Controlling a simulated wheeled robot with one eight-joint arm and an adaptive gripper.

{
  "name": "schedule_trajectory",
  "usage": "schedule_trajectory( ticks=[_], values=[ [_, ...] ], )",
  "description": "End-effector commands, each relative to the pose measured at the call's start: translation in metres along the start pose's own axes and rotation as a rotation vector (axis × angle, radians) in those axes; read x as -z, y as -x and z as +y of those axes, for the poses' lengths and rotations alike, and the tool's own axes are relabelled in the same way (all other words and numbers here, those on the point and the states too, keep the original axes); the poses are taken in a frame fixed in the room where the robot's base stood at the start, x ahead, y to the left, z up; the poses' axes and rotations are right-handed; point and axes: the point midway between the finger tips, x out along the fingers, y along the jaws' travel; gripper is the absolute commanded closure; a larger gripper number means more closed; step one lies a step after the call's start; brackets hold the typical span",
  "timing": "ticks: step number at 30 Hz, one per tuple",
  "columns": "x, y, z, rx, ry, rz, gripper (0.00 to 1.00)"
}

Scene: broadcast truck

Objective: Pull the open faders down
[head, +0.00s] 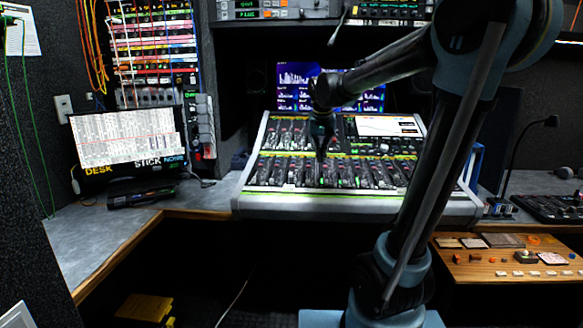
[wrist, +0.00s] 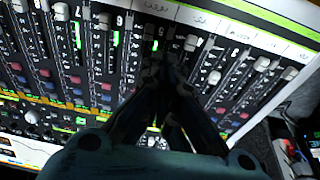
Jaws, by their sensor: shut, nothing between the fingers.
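The mixing console (head: 350,207) stands on the desk in the middle of the head view, with a bank of vertical faders across its front. In the wrist view the fader bank fills most of the picture. Several pale fader caps sit close to the label strip (wrist: 205,18), such as one cap (wrist: 190,42) and another cap (wrist: 262,64). My gripper (head: 320,152) is over the middle of the fader bank, pointing down. In the wrist view my gripper (wrist: 163,62) is shut with nothing held. Its fingers hide part of the middle channels. I cannot tell whether it touches a fader.
A screen (head: 335,88) stands behind the console. A laptop-like display (head: 125,138) is at left and a wooden button panel (head: 505,262) at right. A small keypad device (head: 550,207) and a gooseneck microphone (head: 515,150) sit right of the console. The left desk top is mostly clear.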

Motion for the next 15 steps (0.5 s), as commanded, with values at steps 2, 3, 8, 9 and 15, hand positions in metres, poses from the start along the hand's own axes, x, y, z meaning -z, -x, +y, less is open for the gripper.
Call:
schedule_trajectory(
  ticks=[2, 3, 8, 9, 15],
  values=[
    [0.027, 0.0, -0.023, 0.003, 0.001, 0.009, 1.0],
    [0.038, -0.001, -0.034, 0.004, -0.002, 0.014, 1.0],
    [0.078, -0.005, -0.074, 0.008, -0.007, 0.031, 1.0],
    [0.085, -0.006, -0.083, 0.009, -0.009, 0.035, 1.0],
    [0.108, -0.011, -0.111, 0.013, -0.015, 0.047, 1.0]
  ],
)
